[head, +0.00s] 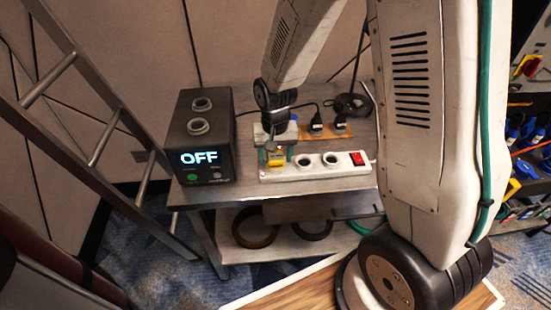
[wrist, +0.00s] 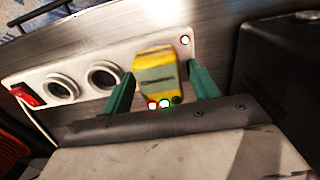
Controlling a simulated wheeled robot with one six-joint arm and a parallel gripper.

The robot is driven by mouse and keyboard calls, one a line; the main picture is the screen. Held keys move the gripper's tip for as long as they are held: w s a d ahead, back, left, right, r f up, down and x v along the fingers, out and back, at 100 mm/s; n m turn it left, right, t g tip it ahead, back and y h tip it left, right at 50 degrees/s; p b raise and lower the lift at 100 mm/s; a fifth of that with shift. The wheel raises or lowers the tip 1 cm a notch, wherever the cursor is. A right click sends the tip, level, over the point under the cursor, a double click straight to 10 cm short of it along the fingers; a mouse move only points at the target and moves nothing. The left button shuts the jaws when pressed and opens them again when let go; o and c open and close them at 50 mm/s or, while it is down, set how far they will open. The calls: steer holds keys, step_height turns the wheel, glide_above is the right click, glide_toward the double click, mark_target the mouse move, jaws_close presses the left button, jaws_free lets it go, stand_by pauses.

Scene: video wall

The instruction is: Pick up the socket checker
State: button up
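The yellow socket checker (wrist: 155,72) sits at the end socket of the white power strip (wrist: 42,92), with small red, white and green lights along its near edge. In the head view the socket checker (head: 276,166) is at the left end of the power strip (head: 313,172), partly hidden by my gripper. My gripper (wrist: 162,82) has its two green fingers on either side of the checker. Gaps show between the fingers and the checker, so it is open around it. It also shows in the head view (head: 276,156).
A black box (head: 205,138) reading "OFF" with two round sockets stands left of the strip on the metal table (head: 228,190). Black plugs (head: 316,124) and cables lie behind the strip. A ladder (head: 95,120) leans at the left. Tape rings (head: 312,228) lie on the lower shelf.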

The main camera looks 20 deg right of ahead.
steer(key=c, duration=0.9)
steer(key=shift+r, duration=0.1)
steer(key=shift+c, duration=0.2)
